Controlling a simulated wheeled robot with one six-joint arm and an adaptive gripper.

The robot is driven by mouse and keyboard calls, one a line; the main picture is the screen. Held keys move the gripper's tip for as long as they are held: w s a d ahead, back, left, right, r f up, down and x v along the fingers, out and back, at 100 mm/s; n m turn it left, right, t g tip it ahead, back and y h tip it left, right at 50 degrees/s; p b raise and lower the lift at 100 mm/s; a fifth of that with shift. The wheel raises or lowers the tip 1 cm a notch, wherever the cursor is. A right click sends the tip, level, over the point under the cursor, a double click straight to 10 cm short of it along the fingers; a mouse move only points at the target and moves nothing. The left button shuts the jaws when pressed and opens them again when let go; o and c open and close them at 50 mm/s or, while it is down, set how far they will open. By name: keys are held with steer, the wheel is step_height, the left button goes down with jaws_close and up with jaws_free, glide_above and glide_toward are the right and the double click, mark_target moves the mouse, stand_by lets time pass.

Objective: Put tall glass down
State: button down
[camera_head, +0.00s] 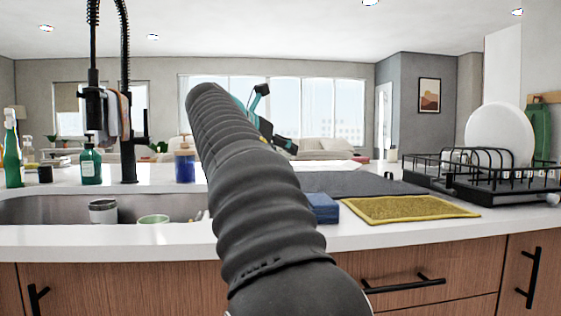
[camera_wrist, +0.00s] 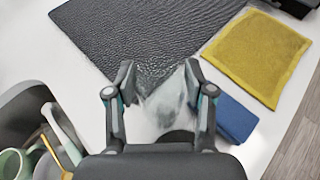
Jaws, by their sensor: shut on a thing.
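The tall glass (camera_wrist: 167,105) is clear and see-through, and shows between the two fingers of my gripper (camera_wrist: 158,82) in the wrist view. My gripper is shut on it. The glass appears over the near corner of the dark textured mat (camera_wrist: 140,35) and the white counter. I cannot tell whether its base touches the surface. In the head view my arm covers the middle, only part of the teal and black gripper end (camera_head: 262,122) shows behind it, and I cannot make out the glass.
A blue sponge (camera_wrist: 235,118) lies close right of my gripper, beside a yellow cloth (camera_wrist: 256,57). The sink (camera_wrist: 38,100) with cups is at left. A black dish rack (camera_head: 490,180) holding a white plate (camera_head: 499,136) stands at right. The dark mat looks bare.

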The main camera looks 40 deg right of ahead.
steer(key=shift+f, duration=1)
steer(key=shift+f, duration=0.15)
steer(key=shift+c, duration=2.1)
jaws_free()
